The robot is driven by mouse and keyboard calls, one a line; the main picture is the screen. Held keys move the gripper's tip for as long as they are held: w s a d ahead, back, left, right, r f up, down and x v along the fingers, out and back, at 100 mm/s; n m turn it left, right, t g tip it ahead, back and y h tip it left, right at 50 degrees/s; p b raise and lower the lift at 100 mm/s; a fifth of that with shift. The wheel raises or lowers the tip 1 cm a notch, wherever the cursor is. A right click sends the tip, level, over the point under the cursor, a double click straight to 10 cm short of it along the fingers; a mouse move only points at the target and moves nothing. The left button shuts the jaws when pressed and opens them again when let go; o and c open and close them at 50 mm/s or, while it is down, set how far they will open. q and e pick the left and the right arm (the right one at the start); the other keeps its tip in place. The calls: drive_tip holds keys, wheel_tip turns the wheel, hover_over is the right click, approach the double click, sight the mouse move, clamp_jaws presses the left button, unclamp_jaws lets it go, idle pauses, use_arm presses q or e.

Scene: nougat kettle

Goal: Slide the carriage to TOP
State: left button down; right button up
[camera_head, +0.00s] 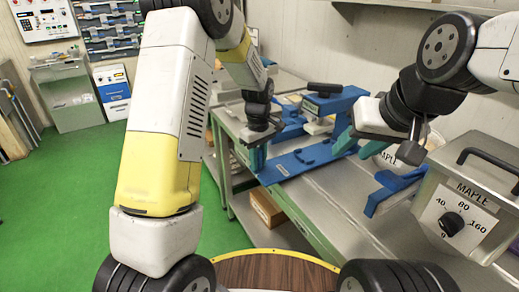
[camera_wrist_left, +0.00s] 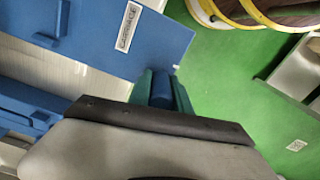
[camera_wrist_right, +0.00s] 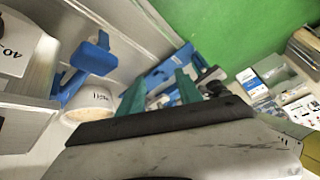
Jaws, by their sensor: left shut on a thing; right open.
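A blue fixture stands on the grey bench, with a flat blue base plate (camera_head: 300,162) and a raised blue frame (camera_head: 340,103). I cannot tell which part is the carriage, and I see no readable TOP mark. My left gripper (camera_head: 256,157) is at the plate's left end; in the left wrist view its green fingers are shut on a blue round post (camera_wrist_left: 161,90). That post is beside the blue plate's edge, near a white label (camera_wrist_left: 128,27) too small to read. My right gripper (camera_head: 350,140) is open and empty, right of the fixture, its fingers apart (camera_wrist_right: 161,90).
A grey MAPLE box with a dial (camera_head: 453,223) stands on the bench at right. A cardboard box (camera_head: 267,208) is on the lower shelf. Green floor is clear at left.

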use_arm(q)
drive_tip(key=s+d, duration=1)
drive_tip(key=s, duration=0.5)
drive_tip(key=c, duration=1.2)
unclamp_jaws()
wheel_tip(320, 180, up, 8)
